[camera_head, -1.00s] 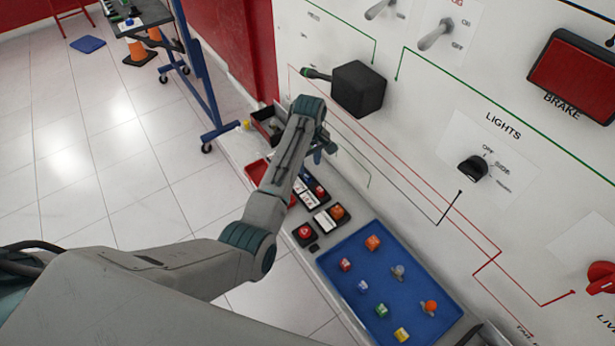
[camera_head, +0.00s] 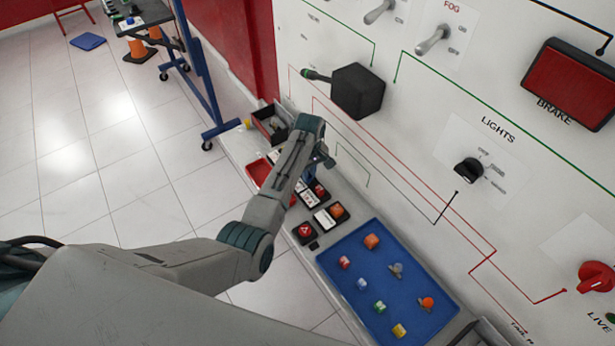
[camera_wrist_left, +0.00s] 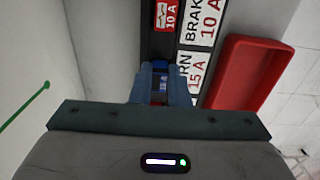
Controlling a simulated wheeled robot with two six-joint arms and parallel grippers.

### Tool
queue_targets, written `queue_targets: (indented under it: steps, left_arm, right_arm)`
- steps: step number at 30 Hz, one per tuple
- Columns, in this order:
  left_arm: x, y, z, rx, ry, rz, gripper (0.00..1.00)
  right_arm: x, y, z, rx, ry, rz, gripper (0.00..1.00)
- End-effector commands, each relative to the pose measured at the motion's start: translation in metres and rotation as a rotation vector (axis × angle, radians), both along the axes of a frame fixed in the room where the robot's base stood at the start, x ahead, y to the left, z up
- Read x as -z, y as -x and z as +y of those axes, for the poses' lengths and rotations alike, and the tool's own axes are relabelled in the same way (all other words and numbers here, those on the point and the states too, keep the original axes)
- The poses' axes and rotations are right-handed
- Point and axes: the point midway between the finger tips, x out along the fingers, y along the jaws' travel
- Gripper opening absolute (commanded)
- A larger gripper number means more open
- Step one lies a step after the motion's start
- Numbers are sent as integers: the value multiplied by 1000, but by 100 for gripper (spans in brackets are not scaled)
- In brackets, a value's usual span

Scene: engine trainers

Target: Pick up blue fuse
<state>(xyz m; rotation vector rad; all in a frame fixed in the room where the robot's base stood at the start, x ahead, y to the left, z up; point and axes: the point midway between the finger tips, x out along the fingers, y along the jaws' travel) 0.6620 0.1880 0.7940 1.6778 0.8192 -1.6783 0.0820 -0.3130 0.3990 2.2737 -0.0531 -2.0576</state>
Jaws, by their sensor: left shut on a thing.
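My left gripper (camera_wrist_left: 160,88) is shut on a blue fuse (camera_wrist_left: 160,68), seen between its two fingers in the left wrist view. It is at the fuse panel, beside the labels marked 10 A and 15 A. Whether the fuse is still seated or lifted clear cannot be told. In the head view, my left arm reaches down to the shelf, and the gripper and fuse are mostly hidden behind the wrist. My right gripper is not in view.
A red tray (camera_wrist_left: 248,72) lies right of the fuse panel in the wrist view. In the head view, a blue tray (camera_head: 331,262) holds several coloured pieces on the shelf. The white trainer wall with a black box (camera_head: 358,91) rises close beside my arm.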

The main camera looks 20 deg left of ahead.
Motion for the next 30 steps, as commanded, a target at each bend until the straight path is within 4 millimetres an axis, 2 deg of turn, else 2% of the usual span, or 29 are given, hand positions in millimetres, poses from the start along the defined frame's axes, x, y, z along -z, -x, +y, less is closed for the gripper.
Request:
queue_targets:
  steps: [13,23,24,30]
  left_arm:
    - [-6,2,3,0,0,-3,0]
    - [-65,1,2,0,0,-6,0]
    - [-72,3,3,0,-1,-6,0]
    - [-67,40,32,-3,-2,0,0]
  right_arm:
    - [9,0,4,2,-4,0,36]
    - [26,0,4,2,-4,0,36]
    - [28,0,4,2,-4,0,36]
    - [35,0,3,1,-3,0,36]
